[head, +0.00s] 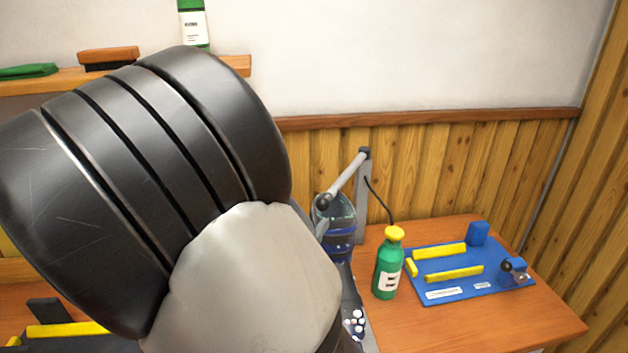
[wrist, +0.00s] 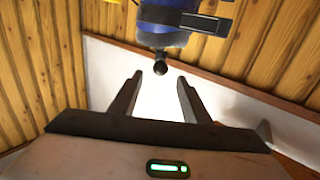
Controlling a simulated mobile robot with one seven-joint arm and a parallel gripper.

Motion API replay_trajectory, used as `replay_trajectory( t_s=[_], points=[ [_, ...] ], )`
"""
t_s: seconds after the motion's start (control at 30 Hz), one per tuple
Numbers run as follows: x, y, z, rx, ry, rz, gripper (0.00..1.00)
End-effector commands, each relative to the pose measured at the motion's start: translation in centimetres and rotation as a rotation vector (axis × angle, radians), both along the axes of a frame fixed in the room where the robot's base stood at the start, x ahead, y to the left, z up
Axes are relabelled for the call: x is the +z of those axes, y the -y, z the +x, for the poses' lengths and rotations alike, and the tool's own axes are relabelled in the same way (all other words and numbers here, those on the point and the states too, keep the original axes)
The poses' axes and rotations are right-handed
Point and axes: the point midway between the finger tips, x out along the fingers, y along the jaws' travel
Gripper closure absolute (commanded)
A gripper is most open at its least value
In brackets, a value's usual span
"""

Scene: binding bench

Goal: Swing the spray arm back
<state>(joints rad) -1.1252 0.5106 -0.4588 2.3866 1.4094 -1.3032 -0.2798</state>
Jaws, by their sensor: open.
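The spray arm (head: 345,178) is a grey bar in the head view, hinged on an upright grey post (head: 362,205) at the back of the bench. It slants down toward the left to a dark rounded end (head: 323,201). A dark hose runs from the post to a green bottle with a yellow cap (head: 388,268). My gripper (wrist: 158,75) is open and empty in the wrist view. A dark ball (wrist: 160,68) shows between and beyond its fingertips; whether this is the spray arm's end I cannot tell.
A blue board (head: 440,295) with yellow bars and blue blocks lies on the wooden bench (head: 500,325) at right. A shelf (head: 236,66) at upper left holds a brush (head: 108,56), a green cloth and a bottle (head: 194,25). A blue and black object (wrist: 185,18) tops the wrist view.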

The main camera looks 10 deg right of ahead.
Motion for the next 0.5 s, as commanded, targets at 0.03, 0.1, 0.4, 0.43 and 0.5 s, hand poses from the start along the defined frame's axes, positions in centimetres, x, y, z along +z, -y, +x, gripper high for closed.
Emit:
replay_trajectory(
  t_s=[0.03,0.1,0.4,0.43,0.5],
  points=[
    [0.1,0.8,0.9,-0.006,0.002,-0.001,0.57],
    [0.1,1.7,2.1,-0.006,0.001,-0.002,0.57],
    [0.0,5.6,7.5,-0.003,0.000,-0.001,0.57],
    [0.1,5.9,8.0,-0.003,0.001,-0.001,0.57],
    [0.0,6.6,9.0,-0.002,-0.001,0.000,0.57]
  ],
)
